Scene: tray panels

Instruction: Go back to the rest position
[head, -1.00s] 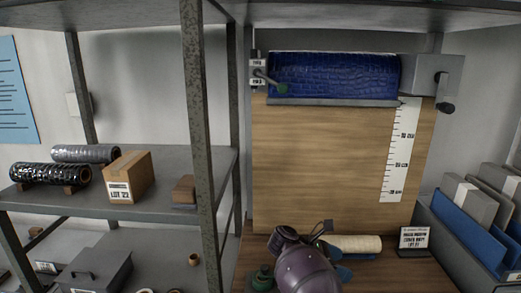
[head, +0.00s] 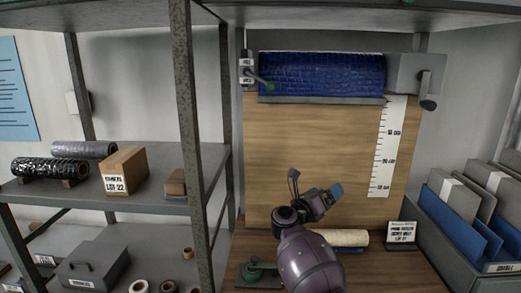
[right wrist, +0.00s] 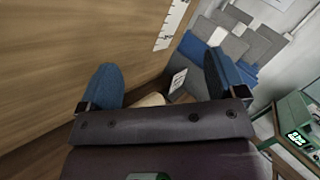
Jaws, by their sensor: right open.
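My right gripper (head: 326,197) is raised in front of the wooden back panel, above the bench. Its purple arm comes up from the bottom middle. In the right wrist view the two blue fingers of the right gripper (right wrist: 163,82) stand wide apart with nothing held between them. A cream roll (head: 348,238) lies on the bench behind my arm, which hides its left part; a bit of cream (right wrist: 150,100) shows beyond the fingers in the wrist view. My left gripper is not in view.
A blue textured roll (head: 320,75) hangs above the wooden panel (head: 290,150). A green-based item (head: 258,272) stands left of my arm. A label stand (head: 402,233) and a grey bin of panels (head: 440,225) are at right. A metal rack post (head: 184,110) stands at left.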

